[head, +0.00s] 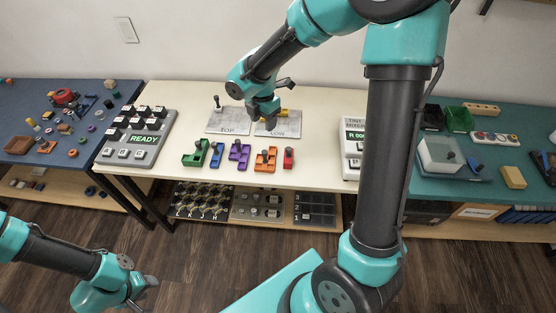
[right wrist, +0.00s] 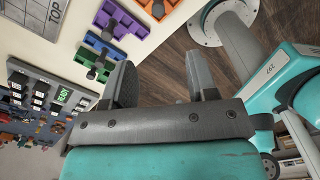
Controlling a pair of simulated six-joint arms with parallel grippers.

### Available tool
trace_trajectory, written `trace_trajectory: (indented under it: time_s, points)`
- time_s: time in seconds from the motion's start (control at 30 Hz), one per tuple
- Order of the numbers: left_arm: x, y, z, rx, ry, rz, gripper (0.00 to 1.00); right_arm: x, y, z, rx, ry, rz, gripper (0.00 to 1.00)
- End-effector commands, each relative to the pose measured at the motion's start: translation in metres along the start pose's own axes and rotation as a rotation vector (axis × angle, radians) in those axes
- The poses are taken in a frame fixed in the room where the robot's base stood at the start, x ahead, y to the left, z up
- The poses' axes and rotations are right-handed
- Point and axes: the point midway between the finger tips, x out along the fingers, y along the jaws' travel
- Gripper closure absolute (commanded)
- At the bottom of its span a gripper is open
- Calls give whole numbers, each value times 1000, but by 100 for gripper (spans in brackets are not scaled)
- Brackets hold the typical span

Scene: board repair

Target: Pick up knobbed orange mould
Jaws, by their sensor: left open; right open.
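The orange mould (head: 264,164) with a dark knob stands near the front edge of the cream table, between the purple and red moulds. It also shows, cut off by the top edge, in the right wrist view (right wrist: 160,8). My right gripper (head: 267,120) is open, over the grey plates behind the mould and apart from it. In the right wrist view its two fingers (right wrist: 160,85) are spread with nothing between them. My left gripper (head: 146,290) is open and empty at the lower left, over the floor in front of the table.
Green (head: 194,158), blue (head: 216,156), purple (head: 238,155) and red (head: 288,158) moulds stand in the same row. The TOP plate (head: 229,120) and LOW plate (head: 280,130) lie behind. A READY keypad (head: 140,146) is left. My right arm hides part of the right side.

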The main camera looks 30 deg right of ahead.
Motion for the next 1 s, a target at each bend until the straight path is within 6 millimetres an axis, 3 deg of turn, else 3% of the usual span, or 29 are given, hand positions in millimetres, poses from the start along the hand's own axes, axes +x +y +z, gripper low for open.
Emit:
trace_trajectory:
  time_s: [0.37, 1.0]
  points:
    - [0, 0, 0, 0, 0, 0, 57, 13, 0, 0, 5, 1, -2, 47]
    - [0, 0, 0, 0, 0, 0, 57, 115, 0, 0, 5, 2, -2, 47]
